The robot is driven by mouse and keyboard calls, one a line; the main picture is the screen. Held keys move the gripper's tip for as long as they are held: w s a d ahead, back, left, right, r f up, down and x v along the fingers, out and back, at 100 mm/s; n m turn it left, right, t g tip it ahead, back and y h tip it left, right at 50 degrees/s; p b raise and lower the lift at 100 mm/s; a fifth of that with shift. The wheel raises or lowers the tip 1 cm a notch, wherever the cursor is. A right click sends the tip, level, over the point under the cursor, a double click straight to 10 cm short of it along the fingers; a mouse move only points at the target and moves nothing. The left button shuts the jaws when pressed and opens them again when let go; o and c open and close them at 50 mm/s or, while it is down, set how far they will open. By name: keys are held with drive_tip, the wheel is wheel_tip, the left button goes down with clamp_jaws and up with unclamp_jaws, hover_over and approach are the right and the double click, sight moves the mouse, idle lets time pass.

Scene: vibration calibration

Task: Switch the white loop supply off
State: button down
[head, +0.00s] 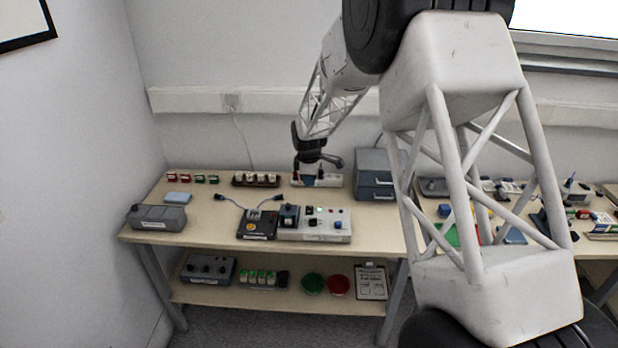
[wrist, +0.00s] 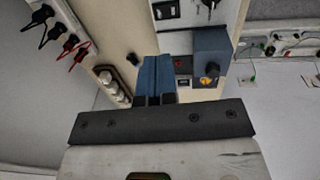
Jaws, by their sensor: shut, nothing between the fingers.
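A white supply box (head: 328,181) stands at the back of the bench, partly hidden behind my gripper. A second white box (head: 328,224), with knobs and a blue block on its left, stands at the front. Their labels are too small to read, so I cannot tell which is the loop supply. My gripper (head: 308,181) is at the back box, its fingers shut and empty. Contact is unclear.
A brown rack (head: 256,181) stands left of the back box, and grey drawers (head: 375,180) stand right. A dark meter with leads (head: 257,224) and a grey case (head: 157,217) sit at the front. The bench's centre-left is mostly clear.

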sight(309, 210)
drive_tip(key=f, duration=0.3)
drive_tip(key=w+f, duration=0.1)
drive_tip(key=f, duration=0.7)
drive_tip(key=shift+w+f, duration=0.2)
drive_tip(key=shift+w+f, duration=0.1)
drive_tip(key=shift+f, duration=0.2)
drive_tip(key=shift+s, duration=0.2)
drive_tip(key=shift+s+r, duration=0.1)
drive_tip(key=shift+s, duration=0.6)
drive_tip(key=shift+w+r, duration=0.1)
drive_tip(key=shift+r, duration=0.1)
wheel_tip(309, 210, up, 14)
drive_tip(key=s, duration=0.1)
drive_tip(key=shift+s+f, duration=0.2)
drive_tip(key=shift+s, duration=0.2)
idle(0.4)
